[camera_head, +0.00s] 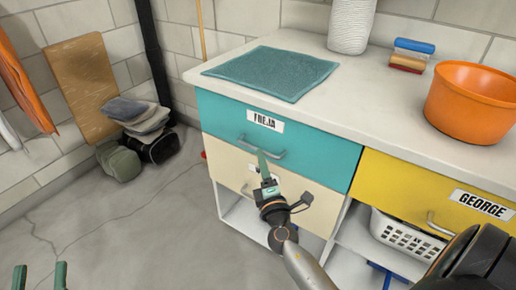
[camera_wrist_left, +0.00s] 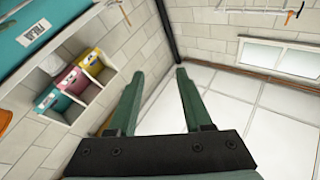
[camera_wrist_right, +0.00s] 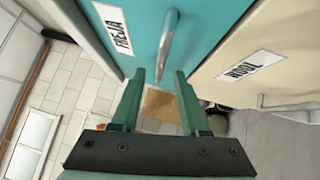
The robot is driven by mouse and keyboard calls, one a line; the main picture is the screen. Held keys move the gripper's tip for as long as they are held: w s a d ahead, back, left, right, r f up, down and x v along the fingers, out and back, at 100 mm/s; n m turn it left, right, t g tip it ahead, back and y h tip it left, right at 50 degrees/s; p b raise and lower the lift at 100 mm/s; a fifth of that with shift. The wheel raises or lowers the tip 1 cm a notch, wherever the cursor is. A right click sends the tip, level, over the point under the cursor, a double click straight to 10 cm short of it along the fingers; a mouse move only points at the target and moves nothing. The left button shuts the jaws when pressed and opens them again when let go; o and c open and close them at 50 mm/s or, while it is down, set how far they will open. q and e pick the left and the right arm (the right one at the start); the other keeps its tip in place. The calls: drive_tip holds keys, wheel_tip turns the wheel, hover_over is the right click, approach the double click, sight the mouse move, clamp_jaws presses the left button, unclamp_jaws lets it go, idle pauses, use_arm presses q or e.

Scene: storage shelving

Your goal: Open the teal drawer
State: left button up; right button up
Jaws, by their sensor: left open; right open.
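The teal drawer (camera_head: 318,150) is the top left drawer under the white counter and looks shut. It has a white FREJA label and a silver bar handle (camera_head: 262,148). My right gripper (camera_head: 262,160) is in front of the drawer at the handle. In the right wrist view, the handle (camera_wrist_right: 168,45) appears just beyond the open fingers (camera_wrist_right: 160,76), roughly in line with the gap. I cannot tell whether they touch. My left gripper (camera_head: 40,272) is open and empty at the lower left of the head view, away from the drawer.
A cream drawer (camera_head: 225,163) sits below the teal one, and a yellow GEORGE drawer (camera_head: 400,190) is to its right.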

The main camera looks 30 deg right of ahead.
use_arm(q)
drive_tip(key=shift+w+a+f+n+g+y, duration=0.1)
drive_tip(key=shift+w+f+n+g+y, duration=0.1)
drive_tip(key=shift+f, duration=0.3)
drive_tip(key=shift+w+f+n+g+y, duration=0.1)
drive_tip(key=shift+f+g+y, duration=0.1)
drive_tip(key=shift+f, duration=0.25)
use_arm(e)
drive_tip(key=shift+x, duration=2.4)
clamp_jaws()
drive_tip(key=shift+f, duration=0.1)
